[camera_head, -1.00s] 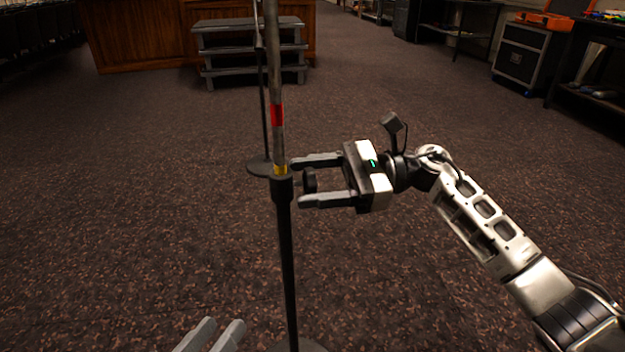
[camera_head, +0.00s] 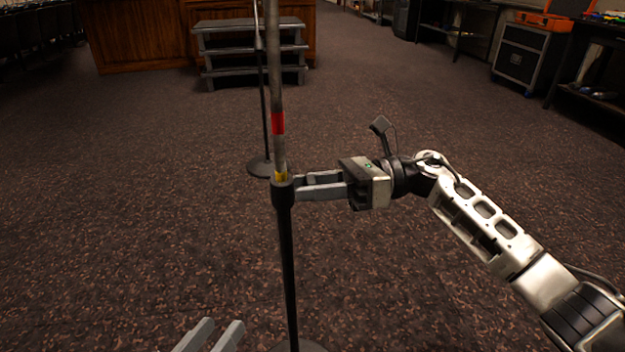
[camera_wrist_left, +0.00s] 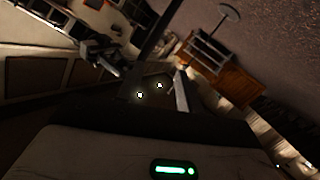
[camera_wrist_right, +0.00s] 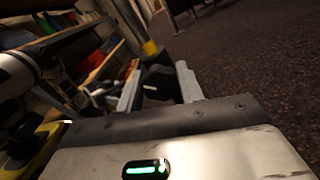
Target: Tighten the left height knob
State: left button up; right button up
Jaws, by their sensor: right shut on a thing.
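A near stand has a black lower tube (camera_head: 287,255), a collar (camera_head: 283,192) and a thin metal upper rod (camera_head: 276,85) with red and yellow bands. The yellow band (camera_head: 280,176) sits right at the collar's top. My right gripper (camera_head: 306,187) reaches the collar from the right and is shut on the dark height knob at its side. The knob (camera_wrist_right: 157,78) shows between the fingers in the right wrist view; in the head view the fingers mostly hide it. My left gripper (camera_head: 220,328) is low at the bottom edge, fingers apart and empty, away from the stand.
A second stand with a round base (camera_head: 261,167) stands behind the near one. Grey steps (camera_head: 250,52) and a wooden desk (camera_head: 140,35) are at the back. A black case (camera_head: 522,60) and shelving are at the right. The carpet around the stand is clear.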

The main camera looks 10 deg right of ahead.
jog(key=o, duration=1)
jog(key=d, duration=1.6)
